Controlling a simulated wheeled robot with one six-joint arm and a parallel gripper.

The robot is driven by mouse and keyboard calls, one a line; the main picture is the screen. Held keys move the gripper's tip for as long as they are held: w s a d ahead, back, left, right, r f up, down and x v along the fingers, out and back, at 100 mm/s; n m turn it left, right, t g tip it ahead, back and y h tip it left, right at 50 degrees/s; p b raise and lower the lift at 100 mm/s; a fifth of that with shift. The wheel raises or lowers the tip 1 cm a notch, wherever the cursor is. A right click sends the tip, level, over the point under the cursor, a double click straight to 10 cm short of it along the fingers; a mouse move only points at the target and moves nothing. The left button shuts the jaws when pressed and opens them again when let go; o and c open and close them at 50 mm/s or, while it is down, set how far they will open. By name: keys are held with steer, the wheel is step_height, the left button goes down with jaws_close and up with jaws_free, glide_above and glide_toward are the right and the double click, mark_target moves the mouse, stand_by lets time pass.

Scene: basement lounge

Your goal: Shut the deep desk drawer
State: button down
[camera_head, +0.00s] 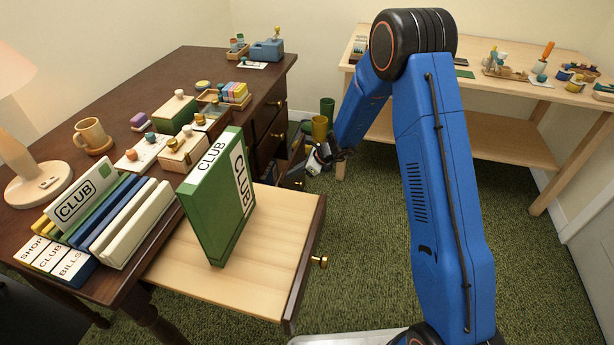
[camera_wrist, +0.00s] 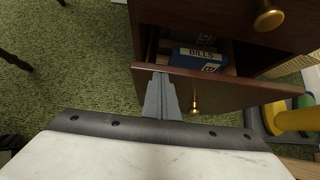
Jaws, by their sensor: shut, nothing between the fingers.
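The deep desk drawer is low on the desk's far side and stands partly open. In the wrist view its dark front (camera_wrist: 232,91) with a brass knob (camera_wrist: 194,103) is pulled out, and a blue BILLS binder (camera_wrist: 200,58) lies inside. My gripper (camera_wrist: 160,78) is shut and empty, its fingertips at the drawer front's top edge, left of the knob; I cannot tell whether they touch. In the head view my gripper (camera_head: 318,161) is beside the drawer, which my arm and the green binder partly hide.
A wide shallow drawer (camera_head: 275,225) is pulled far out nearer me, with a green CLUB binder (camera_head: 215,200) standing in it. The dark desk (camera_head: 150,85) holds many items. Green carpet (camera_head: 370,255) is clear at right.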

steer(key=w+a, duration=0.2)
steer(key=a, duration=0.6)
steer(key=shift+w, duration=0.35)
steer(key=shift+r, duration=0.15)
